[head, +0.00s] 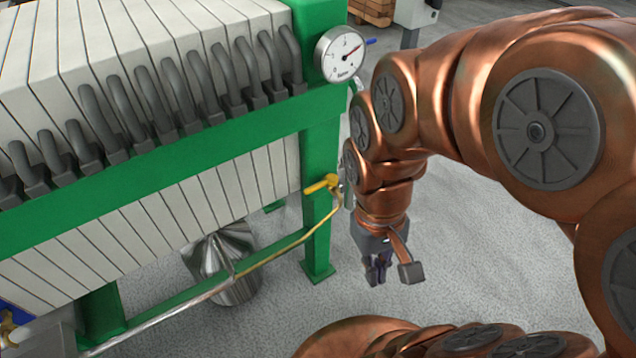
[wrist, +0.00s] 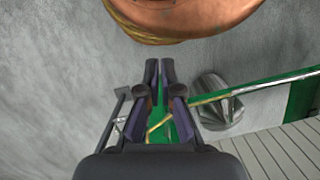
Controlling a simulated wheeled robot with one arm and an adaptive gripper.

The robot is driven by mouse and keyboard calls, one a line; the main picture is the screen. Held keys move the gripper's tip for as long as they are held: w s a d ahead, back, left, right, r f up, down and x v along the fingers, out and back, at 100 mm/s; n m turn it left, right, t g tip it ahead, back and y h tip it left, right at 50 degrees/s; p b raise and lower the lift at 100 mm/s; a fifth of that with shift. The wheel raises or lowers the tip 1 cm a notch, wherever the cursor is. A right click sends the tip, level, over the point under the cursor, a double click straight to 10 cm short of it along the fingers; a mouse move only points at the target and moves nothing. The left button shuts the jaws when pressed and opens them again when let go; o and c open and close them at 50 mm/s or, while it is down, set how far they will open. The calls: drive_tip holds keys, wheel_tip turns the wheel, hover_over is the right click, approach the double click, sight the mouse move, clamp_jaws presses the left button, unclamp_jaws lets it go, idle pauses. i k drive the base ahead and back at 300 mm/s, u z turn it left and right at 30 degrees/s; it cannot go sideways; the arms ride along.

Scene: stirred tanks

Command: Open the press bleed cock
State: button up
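A yellow-handled cock (head: 322,184) sits on the green end post of the press, where a thin yellow pipe bends up to it. Its handle points sideways, roughly level in the picture. My gripper (head: 377,268) hangs fingers down, right of the post and below the cock, apart from both.
White press plates (head: 225,195) with grey handles fill the left. A steel cone-shaped vessel (head: 222,262) stands below. The grey floor (head: 460,265) right of the post is open.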

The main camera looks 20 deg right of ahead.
sight(331, 180)
drive_tip(key=u, duration=0.3)
drive_tip(key=k, duration=0.8)
drive_tip(key=u, duration=0.85)
drive_tip(key=i, duration=0.5)
